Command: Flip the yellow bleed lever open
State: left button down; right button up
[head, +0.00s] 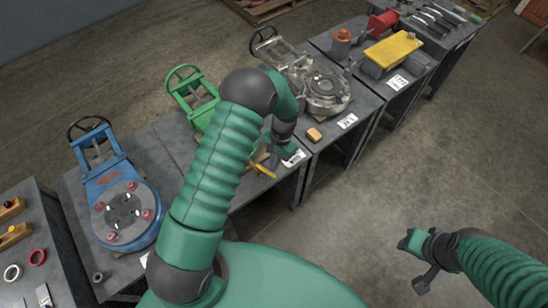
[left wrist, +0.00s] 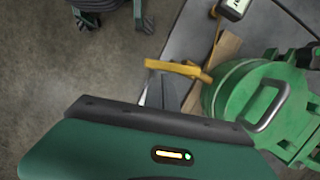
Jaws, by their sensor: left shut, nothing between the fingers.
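The yellow bleed lever (head: 263,170) shows at the table's front edge in the head view, partly behind my left arm. In the left wrist view the lever (left wrist: 178,67) sticks out sideways beside the round green valve body (left wrist: 245,100). My left gripper (head: 284,151) is shut and empty, close to the lever; I cannot tell whether it touches it. In the head view my left arm hides much of the green valve (head: 195,92). My right gripper (head: 425,272) is over bare floor at the lower right, away from the tables; its jaw state is unclear.
A blue valve (head: 120,205) stands to the left and a grey metal valve (head: 322,88) to the right. An orange-brown block (head: 314,134) lies near the table edge. A yellow-topped item (head: 392,50) stands farther back.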

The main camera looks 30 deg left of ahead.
pick_arm(q)
jog(key=shift+a, duration=0.85)
pick_arm(e)
jog(key=shift+r, duration=0.1)
